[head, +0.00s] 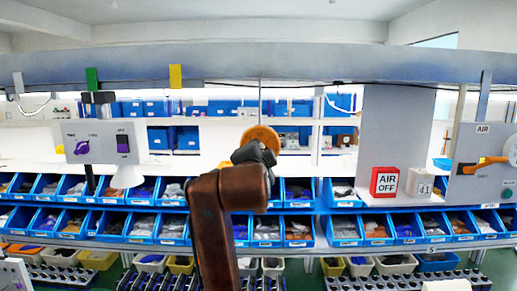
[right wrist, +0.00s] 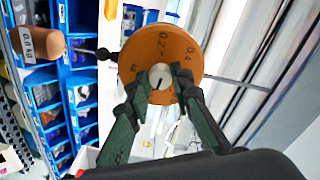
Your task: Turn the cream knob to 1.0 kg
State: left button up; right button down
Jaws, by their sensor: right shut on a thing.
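In the right wrist view an orange-brown round dial (right wrist: 153,50) carries dark marks, among them 0.2 and 0.4. The cream knob (right wrist: 160,76) sits at its middle with a short dark line on its face. The exact reading of that line is too small to tell. My right gripper (right wrist: 160,84) is shut on the knob, with one dark green finger on each side. In the head view the dial (head: 260,133) shows above my right gripper (head: 255,150), which hides the knob. My left gripper is in neither view.
A brown cylinder (right wrist: 38,42) with a white label stands out left of the dial. A grey box with purple knobs (head: 103,142) is at left. Blue bins (head: 345,228) line the shelves behind.

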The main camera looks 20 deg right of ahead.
jog(key=shift+w+f+m, duration=0.1)
jog(key=shift+f+m, duration=0.05)
jog(key=shift+m, duration=0.25)
jog(key=c, duration=1.7)
grip_release()
jog(key=v, duration=1.2)
